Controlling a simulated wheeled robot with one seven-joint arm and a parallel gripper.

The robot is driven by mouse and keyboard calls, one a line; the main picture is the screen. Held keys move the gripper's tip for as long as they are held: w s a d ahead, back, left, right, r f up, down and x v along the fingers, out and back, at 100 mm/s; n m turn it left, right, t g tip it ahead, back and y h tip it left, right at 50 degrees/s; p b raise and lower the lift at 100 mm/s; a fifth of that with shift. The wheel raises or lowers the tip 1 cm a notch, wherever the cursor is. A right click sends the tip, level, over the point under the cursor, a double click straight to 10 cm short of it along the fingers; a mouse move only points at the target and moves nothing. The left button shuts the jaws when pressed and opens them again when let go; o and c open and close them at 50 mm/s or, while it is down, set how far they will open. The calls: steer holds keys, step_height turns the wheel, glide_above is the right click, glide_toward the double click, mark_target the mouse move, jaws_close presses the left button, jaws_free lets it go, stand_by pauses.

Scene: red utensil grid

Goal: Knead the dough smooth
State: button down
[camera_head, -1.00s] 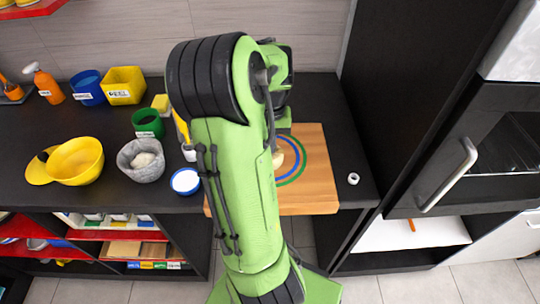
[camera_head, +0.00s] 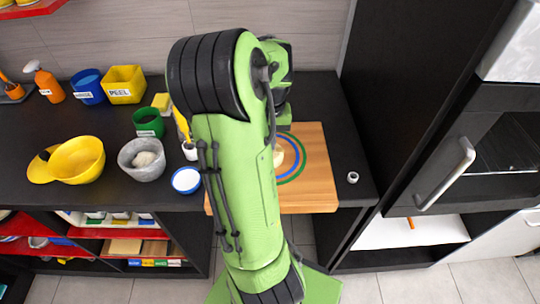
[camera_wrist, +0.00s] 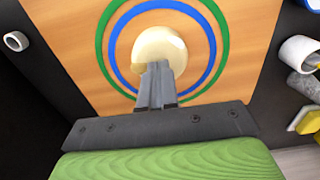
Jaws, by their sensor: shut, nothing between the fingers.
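The dough (camera_wrist: 160,47) is a pale, rounded lump inside the blue and green rings on the wooden board (camera_head: 315,180). In the head view only a sliver of the dough (camera_head: 279,156) shows beside my arm. In the wrist view my gripper (camera_wrist: 155,72) is shut, with its fingertips at the near edge of the dough. They overlap the dough in the picture; I cannot tell whether they press on it. My arm hides the gripper and the left part of the board in the head view.
A white ring (camera_head: 352,177) lies right of the board. A tall dark cabinet (camera_head: 408,90) bounds the right.

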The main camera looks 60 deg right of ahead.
steer(key=shift+f+b, duration=0.3)
steer(key=shift+f, duration=0.2)
steer(key=shift+r, duration=0.25)
steer(key=shift+r+p, duration=0.8)
steer(key=shift+p, duration=0.1)
steer(key=shift+f, duration=0.2)
steer(key=shift+f+b, duration=0.3)
steer(key=shift+b, duration=0.1)
steer(key=shift+f, duration=0.4)
steer(key=shift+r+p, duration=0.45)
steer(key=shift+r, duration=0.4)
steer(key=shift+f, duration=0.15)
